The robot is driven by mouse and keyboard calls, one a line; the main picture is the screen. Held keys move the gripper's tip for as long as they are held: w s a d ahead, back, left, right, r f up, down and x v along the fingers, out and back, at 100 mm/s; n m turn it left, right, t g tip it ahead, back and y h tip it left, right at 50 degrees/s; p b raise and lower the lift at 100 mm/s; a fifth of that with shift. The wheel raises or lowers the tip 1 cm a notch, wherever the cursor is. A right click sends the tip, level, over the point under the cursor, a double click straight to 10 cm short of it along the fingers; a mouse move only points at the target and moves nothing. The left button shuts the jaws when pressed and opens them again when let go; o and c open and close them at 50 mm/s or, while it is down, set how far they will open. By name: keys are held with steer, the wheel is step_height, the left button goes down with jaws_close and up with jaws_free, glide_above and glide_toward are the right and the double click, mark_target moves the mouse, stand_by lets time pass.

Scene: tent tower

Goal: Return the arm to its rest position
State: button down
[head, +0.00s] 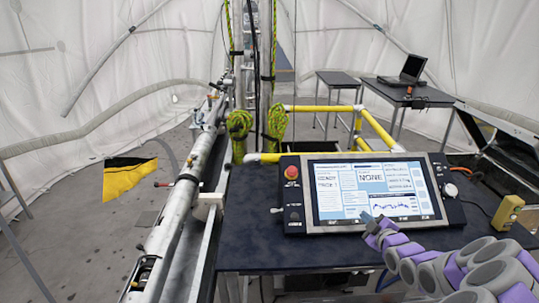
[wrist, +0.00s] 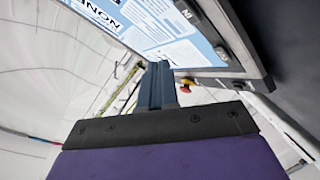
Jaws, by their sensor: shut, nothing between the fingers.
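My arm reaches in from the lower right of the head view, with purple and grey links. My gripper (head: 370,220) is at its end, in front of the lower edge of the control panel's screen (head: 375,190). In the wrist view my gripper (wrist: 158,85) shows its dark fingers together and empty, pointing toward the panel's frame (wrist: 228,73). I cannot tell whether the fingertips touch the panel. The red emergency button (wrist: 186,83) shows just beyond the fingers.
The panel stands on a dark table (head: 245,225). A yellow handheld box (head: 507,212) is on the right, near an open case (head: 505,150). Yellow rails (head: 320,108) and a metal tower (head: 254,60) stand behind. A long pipe (head: 185,195) runs along the left, beside open floor.

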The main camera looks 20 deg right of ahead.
steer(key=s+a+r+m+g, duration=0.15)
steer(key=a+g, duration=0.25)
steer(key=a, duration=0.5)
steer(key=s+a+r+m+g, duration=0.1)
steer(key=s+a+g, duration=0.25)
steer(key=a, duration=0.55)
steer(key=s+a+r+m+g, duration=0.1)
steer(key=s+a+m+g, duration=0.1)
steer(key=s+a, duration=0.4)
steer(key=s+a+r+m+g+y, duration=0.1)
steer(key=s+a+g, duration=0.4)
steer(key=s, duration=1.2)
steer(key=s+a+r+m+g, duration=0.2)
steer(key=s+a, duration=0.5)
steer(key=s, duration=0.5)
steer(key=shift+s+r+m+g, duration=0.15)
steer(key=shift+s+m+g, duration=0.05)
steer(key=shift+m+g, duration=0.55)
